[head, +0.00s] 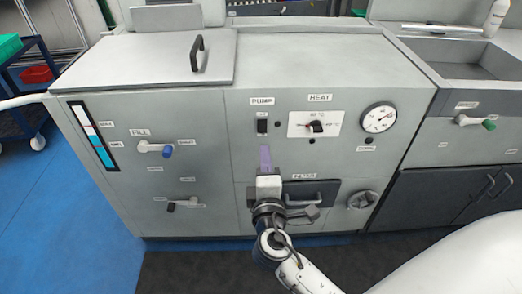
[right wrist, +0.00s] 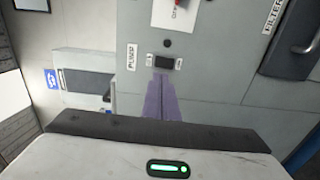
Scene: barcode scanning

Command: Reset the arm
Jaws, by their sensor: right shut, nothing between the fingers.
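My right gripper (head: 265,152) is in front of the grey machine's front panel (head: 210,150). Its purple fingers are shut together with nothing between them. In the head view the fingertips appear just below the black PUMP switch (head: 262,126). In the right wrist view the shut fingers (right wrist: 162,90) point at the panel, and the PUMP switch (right wrist: 164,62) shows just beyond their tips. I cannot tell whether the tips touch the panel. My left gripper is not in view.
The panel carries a HEAT knob (head: 317,127), a round gauge (head: 379,117), a blue-ended FILL valve (head: 155,148) and a FILTER drawer (head: 318,190), partly behind my wrist. A closed lid with a black handle (head: 197,53) lies on top. A sink (head: 465,58) stands at right.

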